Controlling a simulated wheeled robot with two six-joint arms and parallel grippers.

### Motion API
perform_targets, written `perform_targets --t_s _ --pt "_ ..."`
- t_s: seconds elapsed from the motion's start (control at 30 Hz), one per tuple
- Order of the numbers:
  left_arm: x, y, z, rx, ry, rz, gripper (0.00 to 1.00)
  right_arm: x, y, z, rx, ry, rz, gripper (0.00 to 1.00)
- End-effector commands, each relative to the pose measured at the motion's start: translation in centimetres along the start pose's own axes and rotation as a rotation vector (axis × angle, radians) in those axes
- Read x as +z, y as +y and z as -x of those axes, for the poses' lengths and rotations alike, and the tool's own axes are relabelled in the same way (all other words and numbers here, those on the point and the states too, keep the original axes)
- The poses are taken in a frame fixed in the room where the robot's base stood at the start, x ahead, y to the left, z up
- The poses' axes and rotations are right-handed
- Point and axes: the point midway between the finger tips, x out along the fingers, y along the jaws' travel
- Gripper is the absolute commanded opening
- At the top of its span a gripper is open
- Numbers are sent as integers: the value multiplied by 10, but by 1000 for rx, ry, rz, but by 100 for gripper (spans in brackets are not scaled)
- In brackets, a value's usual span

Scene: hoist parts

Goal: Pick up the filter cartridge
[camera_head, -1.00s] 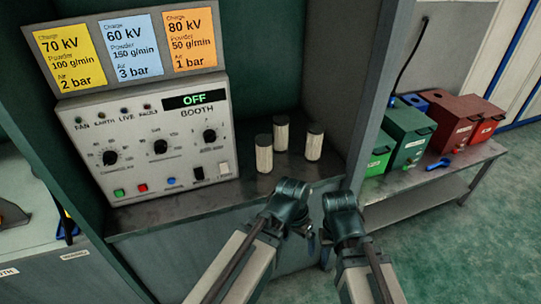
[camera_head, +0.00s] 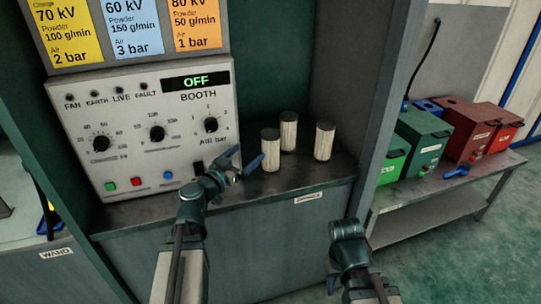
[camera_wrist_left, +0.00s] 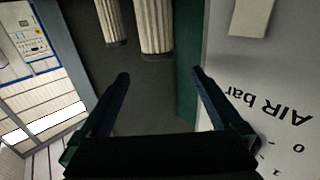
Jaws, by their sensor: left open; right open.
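Three pale ribbed filter cartridges with dark end caps stand upright on the booth's shelf: a front left one (camera_head: 271,150), a back one (camera_head: 289,131) and a right one (camera_head: 324,140). My left gripper (camera_head: 243,160) is open and empty, just left of the front left cartridge. In the left wrist view, a cartridge (camera_wrist_left: 154,25) stands ahead of the gap between the open fingers (camera_wrist_left: 160,76), and another (camera_wrist_left: 113,20) beside it; their far ends are cut off. My right gripper (camera_head: 331,284) is low in front of the cabinet, away from the cartridges and partly hidden by my arm.
The control panel (camera_head: 150,120) with an OFF display stands left of the cartridges, close to my left gripper. The booth's side wall (camera_head: 385,110) rises on the right. Beyond it, a metal bench (camera_head: 425,205) holds green (camera_head: 423,140) and red boxes (camera_head: 470,125).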

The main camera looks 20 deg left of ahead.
Motion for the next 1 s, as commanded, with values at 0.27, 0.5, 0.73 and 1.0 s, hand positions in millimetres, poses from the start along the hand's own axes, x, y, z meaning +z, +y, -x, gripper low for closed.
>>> perform_targets --t_s 0.27,0.5,0.73,1.0 --pt "0 0 -50 7 -1 1 100 0 0 0 0 0 0 50" --pt "0 1 -81 5 -2 1 100 0 0 0 0 0 0 50" --pt "0 2 -86 4 -2 1 100 0 0 0 0 0 0 50" --pt "2 3 -106 6 -2 1 100 0 0 -1 0 0 0 50"
